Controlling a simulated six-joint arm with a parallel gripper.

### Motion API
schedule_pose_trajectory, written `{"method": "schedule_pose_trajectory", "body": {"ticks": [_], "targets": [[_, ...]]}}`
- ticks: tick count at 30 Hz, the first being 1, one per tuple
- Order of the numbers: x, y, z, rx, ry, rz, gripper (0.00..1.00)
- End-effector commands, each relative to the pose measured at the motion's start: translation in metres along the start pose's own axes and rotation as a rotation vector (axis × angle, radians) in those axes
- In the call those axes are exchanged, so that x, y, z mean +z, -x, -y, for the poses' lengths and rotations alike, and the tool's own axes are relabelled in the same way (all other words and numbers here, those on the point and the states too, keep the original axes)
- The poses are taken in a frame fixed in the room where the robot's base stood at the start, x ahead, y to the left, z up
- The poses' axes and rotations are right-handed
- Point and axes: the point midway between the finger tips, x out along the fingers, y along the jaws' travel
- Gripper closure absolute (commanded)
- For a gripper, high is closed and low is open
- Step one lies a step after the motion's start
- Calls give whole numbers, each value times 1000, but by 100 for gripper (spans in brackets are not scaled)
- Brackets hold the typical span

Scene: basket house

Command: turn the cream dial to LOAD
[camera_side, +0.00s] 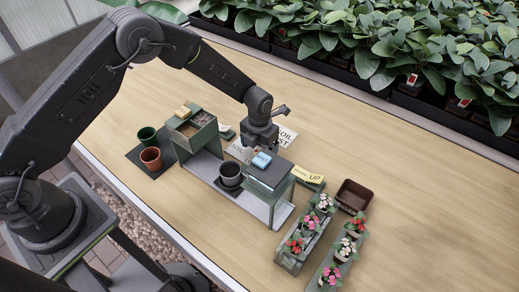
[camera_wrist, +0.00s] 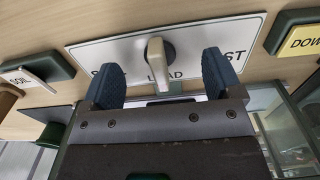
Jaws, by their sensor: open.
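The cream dial (camera_wrist: 157,62) stands on a white plate (camera_wrist: 95,50) in the wrist view. Its long handle runs nearly up and down the picture, its lower end over the middle of the word LOAD. Other lettering on the plate is partly hidden by my fingers; "ST" shows at the right. My gripper (camera_wrist: 160,77) is open, with one dark blue finger on each side of the dial and a visible gap on both sides. In the side view my gripper (camera_side: 262,143) is above the plate (camera_side: 287,136), and the dial is hidden there.
A green block labelled SOIL (camera_wrist: 38,72) is left of the plate, and a yellow DOWN label (camera_wrist: 303,41) is right. Bare table lies beyond.

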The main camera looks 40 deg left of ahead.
Motion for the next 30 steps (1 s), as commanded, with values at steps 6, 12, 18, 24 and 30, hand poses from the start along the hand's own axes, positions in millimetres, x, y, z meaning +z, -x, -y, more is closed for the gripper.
{"method": "schedule_pose_trajectory", "body": {"ticks": [6, 12, 18, 24, 30], "targets": [[0, 0, 0, 0, 0, 0, 15], [1, 11, 0, 0, 0, 2, 15], [0, 26, 0, 0, 0, 2, 15], [0, 42, 0, 0, 0, 2, 15], [0, 57, 0, 0, 0, 1, 15]]}}
